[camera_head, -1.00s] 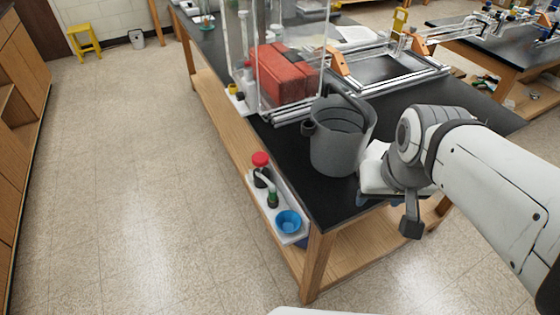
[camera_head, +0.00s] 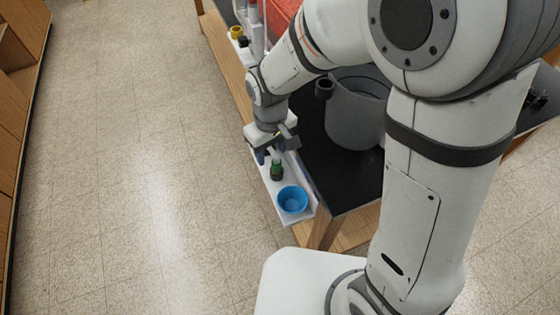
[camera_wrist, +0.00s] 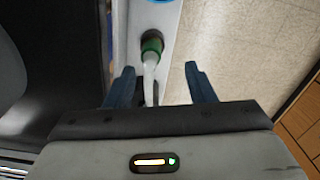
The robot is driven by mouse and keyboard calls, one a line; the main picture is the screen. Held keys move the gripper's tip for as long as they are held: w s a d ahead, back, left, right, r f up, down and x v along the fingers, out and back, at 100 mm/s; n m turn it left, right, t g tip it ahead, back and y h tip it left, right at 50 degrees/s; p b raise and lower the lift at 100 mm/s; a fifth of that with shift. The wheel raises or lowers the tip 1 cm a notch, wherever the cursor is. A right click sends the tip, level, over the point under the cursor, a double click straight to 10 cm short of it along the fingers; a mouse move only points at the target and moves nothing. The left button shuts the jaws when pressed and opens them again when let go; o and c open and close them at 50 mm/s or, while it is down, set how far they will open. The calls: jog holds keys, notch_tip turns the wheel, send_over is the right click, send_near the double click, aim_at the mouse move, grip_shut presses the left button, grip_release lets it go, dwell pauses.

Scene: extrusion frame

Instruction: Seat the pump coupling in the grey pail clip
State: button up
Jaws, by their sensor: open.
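The grey pail (camera_head: 353,122) stands on the black bench top, partly hidden behind my arm. A dark ring-shaped clip (camera_head: 324,88) sticks out from the left of its rim and looks empty. A green-collared piece with a pale tube (camera_head: 277,171) stands on the white side shelf; I cannot tell for sure that it is the pump coupling. My gripper (camera_head: 268,156) is open, low above the shelf beside this piece. In the wrist view, the green collar (camera_wrist: 152,44) lies just beyond the blue fingertips (camera_wrist: 159,70), and its pale tube runs between them, not visibly gripped.
A blue cup (camera_head: 292,199) sits at the near end of the white shelf (camera_head: 268,198). A yellow-topped item (camera_head: 236,33) stands at its far end. A red box (camera_head: 281,12) is behind my arm. Open floor lies to the left.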

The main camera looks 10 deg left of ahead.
aim_at(277, 161)
jog(key=f, duration=0.4)
jog(key=d+f, duration=0.1)
jog(key=f, duration=0.1)
jog(key=shift+w+p, duration=0.35)
jog(key=shift+r, duration=0.1)
jog(key=c, duration=1.1)
